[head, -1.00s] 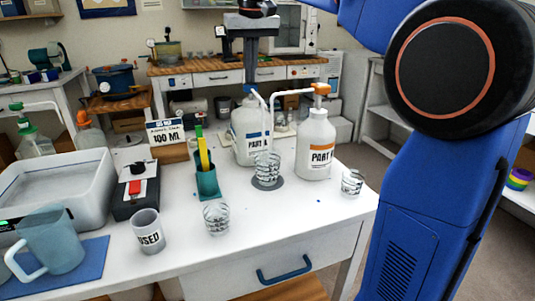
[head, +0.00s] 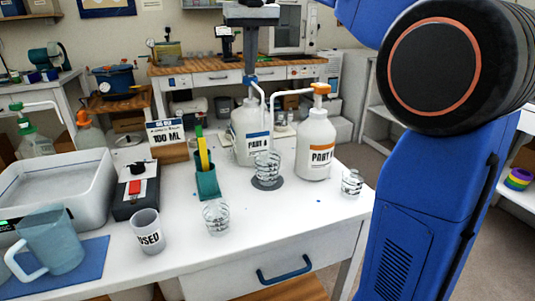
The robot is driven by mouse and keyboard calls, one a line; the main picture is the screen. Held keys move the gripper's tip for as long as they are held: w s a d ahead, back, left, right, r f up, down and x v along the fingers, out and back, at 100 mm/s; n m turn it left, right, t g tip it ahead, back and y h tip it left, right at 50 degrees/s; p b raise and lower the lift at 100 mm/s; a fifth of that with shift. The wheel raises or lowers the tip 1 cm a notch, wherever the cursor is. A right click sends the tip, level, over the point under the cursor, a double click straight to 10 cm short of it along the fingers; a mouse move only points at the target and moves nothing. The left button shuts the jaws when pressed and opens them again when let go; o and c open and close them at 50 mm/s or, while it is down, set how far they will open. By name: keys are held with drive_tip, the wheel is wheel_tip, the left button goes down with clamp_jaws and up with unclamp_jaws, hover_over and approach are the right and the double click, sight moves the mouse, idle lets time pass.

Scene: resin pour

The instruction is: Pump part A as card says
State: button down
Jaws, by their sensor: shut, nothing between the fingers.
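A white pump bottle with a blue band (head: 243,133) stands at the table's back. A similar one with an orange band (head: 317,150) stands to its right. Both labels begin "PART"; I cannot surely read the last letters. My gripper (head: 250,72) is shut and empty, pointing down at the blue pump head (head: 250,80). Its fingertips are at or just above the head; contact is unclear. A clear graduated cup (head: 266,166) stands on a grey disc (head: 268,184) in front of the bottles, near the spouts. Its fill is unclear. The card (head: 166,134) reads "100 ML"; its smaller line is unclear.
A green holder (head: 207,184) with upright sticks stands left of the cup. Clear cups stand in front (head: 216,216) and at the right (head: 352,182). A "USED" cup (head: 148,232), a black device (head: 136,192) and a blue-grey jug (head: 50,245) are at left. The front right tabletop is clear.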

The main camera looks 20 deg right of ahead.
idle(0.4)
drive_tip(key=shift+f, duration=1.65)
drive_tip(key=shift+r, duration=1.65)
